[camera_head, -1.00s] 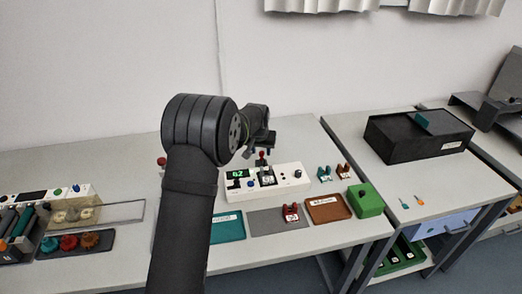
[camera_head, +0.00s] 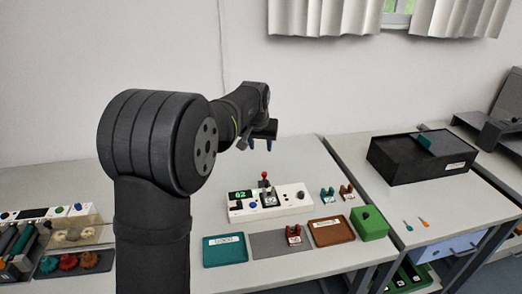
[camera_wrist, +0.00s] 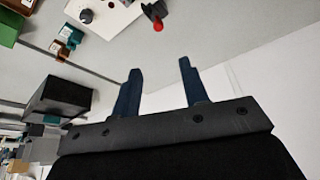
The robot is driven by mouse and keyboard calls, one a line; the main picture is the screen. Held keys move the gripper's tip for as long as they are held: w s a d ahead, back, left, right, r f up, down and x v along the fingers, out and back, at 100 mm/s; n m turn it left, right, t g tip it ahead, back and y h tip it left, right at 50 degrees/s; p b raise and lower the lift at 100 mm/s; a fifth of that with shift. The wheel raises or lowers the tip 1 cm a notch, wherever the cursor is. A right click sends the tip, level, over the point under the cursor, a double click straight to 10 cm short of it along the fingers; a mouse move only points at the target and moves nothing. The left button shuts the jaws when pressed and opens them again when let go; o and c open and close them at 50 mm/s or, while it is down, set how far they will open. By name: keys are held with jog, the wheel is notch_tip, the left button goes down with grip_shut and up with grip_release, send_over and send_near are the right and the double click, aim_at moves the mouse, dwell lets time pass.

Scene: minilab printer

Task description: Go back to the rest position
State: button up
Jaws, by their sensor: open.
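My gripper (camera_head: 257,146) hangs above the back of the table, behind and above the white control box. In the wrist view its two dark blue fingers (camera_wrist: 158,82) stand apart with nothing between them. The lever top also shows in the wrist view (camera_wrist: 157,25), apart from the fingers.
A teal tray (camera_head: 224,252), a grey mat (camera_head: 268,245) with a red part, a brown tray (camera_head: 331,232) and a green box (camera_head: 369,224) line the table front. A black box (camera_head: 400,170) stands on the right table. Gear parts (camera_head: 68,262) lie at left.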

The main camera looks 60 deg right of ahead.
aim_at(264, 173)
dwell(0.3)
jog(key=x, duration=1.7)
jog(key=shift+f, duration=0.15)
jog(key=shift+s, duration=0.1)
